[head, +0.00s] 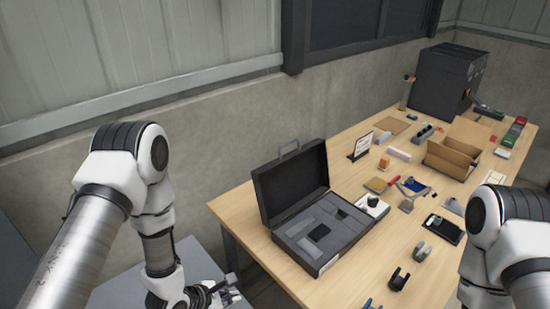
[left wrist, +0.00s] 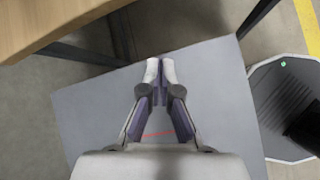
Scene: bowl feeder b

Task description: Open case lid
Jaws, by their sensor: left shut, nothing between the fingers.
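The dark case (head: 312,218) stands on the wooden table with its lid (head: 290,183) raised upright at the back. Grey foam with cut-outs and a dark item shows inside it. My left gripper (head: 228,293) is low beside the table's left edge, apart from the case. In the left wrist view the left gripper (left wrist: 161,72) has its fingertips close together with nothing between them, above a grey surface. My right arm shows at the right edge of the head view, but its gripper is out of view.
The wooden table (head: 230,205) also holds a cardboard box (head: 450,158), a black phone-like item (head: 443,229), dark clips (head: 399,279) and a large black box (head: 446,82) at the back. A grey platform (left wrist: 100,120) lies below my left gripper. A round-edged dark object (left wrist: 285,105) stands at its right.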

